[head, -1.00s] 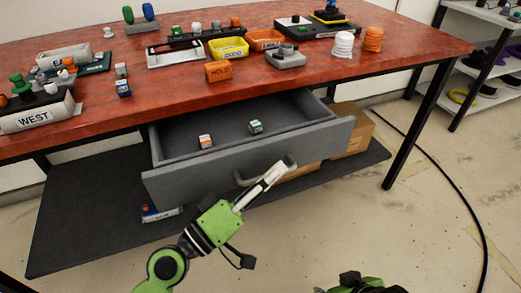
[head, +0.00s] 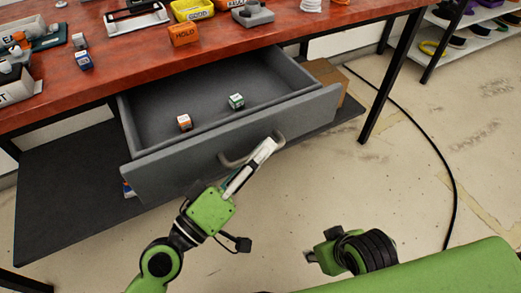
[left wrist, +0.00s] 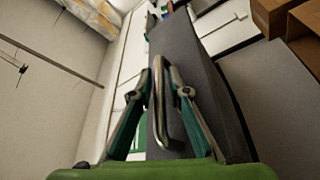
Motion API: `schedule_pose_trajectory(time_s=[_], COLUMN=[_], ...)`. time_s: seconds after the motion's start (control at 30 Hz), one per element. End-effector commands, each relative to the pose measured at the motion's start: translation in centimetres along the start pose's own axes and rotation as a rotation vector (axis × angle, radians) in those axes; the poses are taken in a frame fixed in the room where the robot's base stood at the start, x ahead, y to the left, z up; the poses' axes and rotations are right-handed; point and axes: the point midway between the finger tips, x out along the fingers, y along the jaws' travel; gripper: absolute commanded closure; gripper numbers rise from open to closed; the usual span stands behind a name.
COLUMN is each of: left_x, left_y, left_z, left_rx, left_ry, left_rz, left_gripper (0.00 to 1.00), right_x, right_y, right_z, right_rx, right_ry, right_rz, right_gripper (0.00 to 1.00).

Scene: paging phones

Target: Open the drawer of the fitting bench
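The grey drawer (head: 160,167) of the red-topped fitting bench (head: 232,40) stands well out, its inside open to view. Its metal loop handle (head: 228,162) is on the front panel. My left gripper (head: 268,146) is at the handle. The drawer front (left wrist: 185,45) rises behind. An orange-and-white cube (head: 184,122) and a green-and-white cube (head: 236,101) lie inside. My right arm shows at the lower right; its fingers cannot be made out.
A dark lower shelf (head: 60,190) is under the bench, with a cardboard box (head: 325,78) at its right. A black bench leg (head: 388,80) stands right of the drawer. A black cable (head: 440,160) crosses the floor. The floor before the drawer's right side is clear.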

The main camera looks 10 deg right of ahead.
Motion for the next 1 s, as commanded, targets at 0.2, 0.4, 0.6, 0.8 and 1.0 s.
schedule_pose_trajectory(time_s=[0.2,0.4,0.6,0.8,1.0], left_x=[0.0,-1.1,-3.1,-5.0,-8.1], left_y=[0.0,0.1,-0.1,0.0,-0.1], left_z=[0.0,0.1,0.0,0.0,0.0], left_rx=[0.000,0.004,-0.007,-0.004,-0.007], left_ry=[0.000,-0.003,0.000,0.003,0.003], left_rz=[0.001,0.002,-0.006,-0.001,-0.004], left_gripper=[0.83,0.83,0.83,0.83,0.83], right_x=[0.0,0.0,0.0,0.0,0.0], right_y=[0.0,0.0,0.0,0.0,0.0], right_z=[-0.1,-0.1,-0.1,-0.1,-0.1], right_rx=[0.000,0.000,0.000,0.000,0.000], right_ry=[0.002,0.002,0.002,0.001,0.001], right_rz=[0.000,0.000,0.000,0.000,0.000], right_gripper=[0.60,0.60,0.60,0.60,0.60])
